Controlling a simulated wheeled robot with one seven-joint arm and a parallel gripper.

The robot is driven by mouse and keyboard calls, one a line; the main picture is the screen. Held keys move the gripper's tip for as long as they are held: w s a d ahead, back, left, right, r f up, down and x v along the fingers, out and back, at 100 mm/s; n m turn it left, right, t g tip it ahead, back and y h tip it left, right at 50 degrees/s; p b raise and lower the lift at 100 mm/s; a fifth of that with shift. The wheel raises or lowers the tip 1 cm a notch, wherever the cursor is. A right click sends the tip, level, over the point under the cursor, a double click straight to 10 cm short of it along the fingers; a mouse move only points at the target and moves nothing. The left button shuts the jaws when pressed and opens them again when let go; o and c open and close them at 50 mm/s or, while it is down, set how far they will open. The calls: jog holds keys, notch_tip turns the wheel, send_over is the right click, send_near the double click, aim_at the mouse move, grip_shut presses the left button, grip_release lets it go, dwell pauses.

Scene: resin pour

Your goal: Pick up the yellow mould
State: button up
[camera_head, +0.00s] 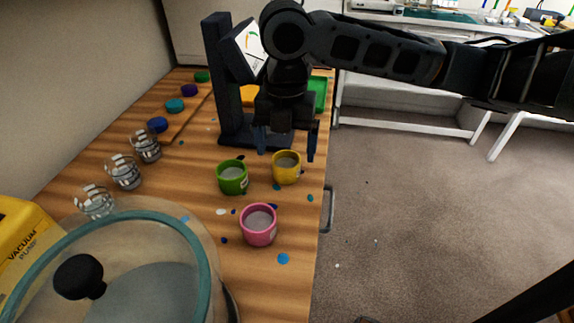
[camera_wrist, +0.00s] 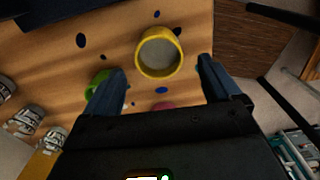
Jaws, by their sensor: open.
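The yellow mould (camera_head: 287,169) is a small upright cup with grey contents, standing on the wooden bench near its right edge. It also shows in the wrist view (camera_wrist: 142,68), ahead of my fingertips and roughly between them. My gripper (camera_head: 287,144) is open and empty, pointing down above and just behind the yellow mould, apart from it. In the wrist view its two blue fingers (camera_wrist: 163,77) stand wide apart. The green mould (camera_head: 232,178) stands close to the left of the yellow one. The pink mould (camera_head: 258,226) stands in front of both.
A dark stand (camera_head: 222,95) with a screen rises behind the moulds. Several clear cups (camera_head: 124,172) and coloured lids or pots (camera_head: 157,125) line the left. A round glass-lidded chamber (camera_head: 150,262) fills the front left. Beyond the bench's right edge is open floor.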

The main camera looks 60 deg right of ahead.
aim_at(286, 161)
jog(key=shift+w+d+f, duration=0.1)
jog(key=shift+d+f, duration=0.05)
jog(key=shift+f, duration=1.05)
jog(key=shift+d+f, duration=0.1)
jog(key=shift+f, duration=1.05)
jog(key=shift+c, duration=0.3)
jog(key=c, duration=1)
jog(key=shift+r, duration=0.1)
jog(key=shift+c, duration=0.2)
